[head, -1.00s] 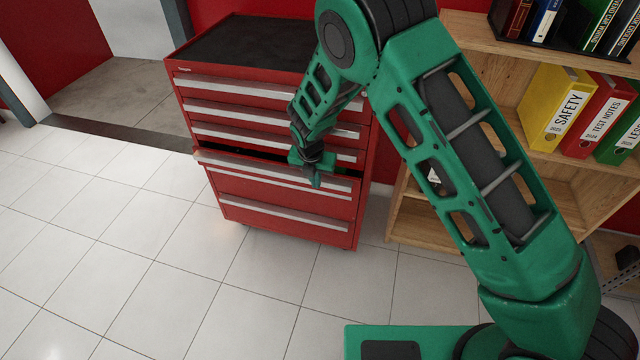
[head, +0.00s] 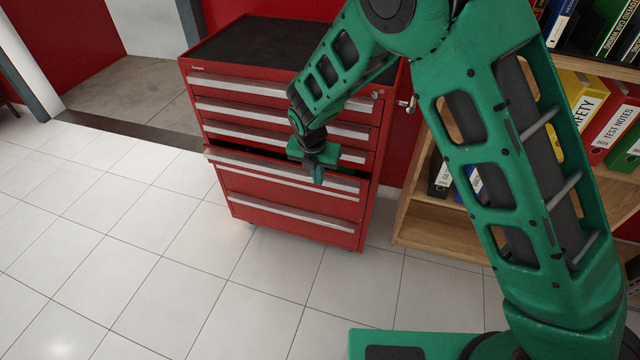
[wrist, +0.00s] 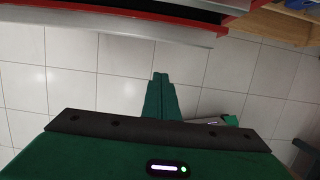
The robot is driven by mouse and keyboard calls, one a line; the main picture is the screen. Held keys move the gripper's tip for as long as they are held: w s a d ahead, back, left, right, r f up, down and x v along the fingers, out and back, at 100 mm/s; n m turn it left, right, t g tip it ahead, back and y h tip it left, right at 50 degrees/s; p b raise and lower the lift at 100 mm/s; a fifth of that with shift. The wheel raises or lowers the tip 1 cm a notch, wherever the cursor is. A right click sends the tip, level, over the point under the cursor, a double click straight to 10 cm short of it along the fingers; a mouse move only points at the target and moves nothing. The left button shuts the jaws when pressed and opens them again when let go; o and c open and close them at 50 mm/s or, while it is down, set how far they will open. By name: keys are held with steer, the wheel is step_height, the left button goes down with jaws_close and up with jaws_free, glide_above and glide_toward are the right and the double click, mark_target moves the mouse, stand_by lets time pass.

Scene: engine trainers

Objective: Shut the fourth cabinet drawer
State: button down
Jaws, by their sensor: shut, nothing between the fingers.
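The red tool cabinet (head: 296,214) stands against the wall in the head view, with a black top and silver drawer handles. Its fourth drawer from the top (head: 232,160) sticks out a little, with a dark gap above its front. The other drawers look flush. My gripper (head: 318,178) is shut and empty, in front of the right half of the fourth drawer's front. Whether it touches the drawer cannot be told. In the wrist view my shut fingers (wrist: 160,78) point towards a silver handle edge (wrist: 110,30), with the floor beyond.
A wooden shelf (head: 425,222) with binders stands close to the cabinet's right side. My own arm covers much of the right of the head view. The tiled floor in front and to the left is clear.

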mark_target(331, 183)
steer(key=shift+t, duration=0.7)
steer(key=w+d+f, duration=0.1)
steer(key=f, duration=0.1)
steer(key=w+d+f, duration=0.1)
steer(key=f, duration=0.2)
steer(key=w+d+f, duration=0.1)
steer(key=f, duration=0.1)
steer(key=shift+w+d+f, duration=0.1)
steer(key=shift+w+f, duration=0.15)
steer(key=shift+f, duration=0.15)
steer(key=shift+w+d, duration=0.15)
steer(key=shift+w, duration=0.55)
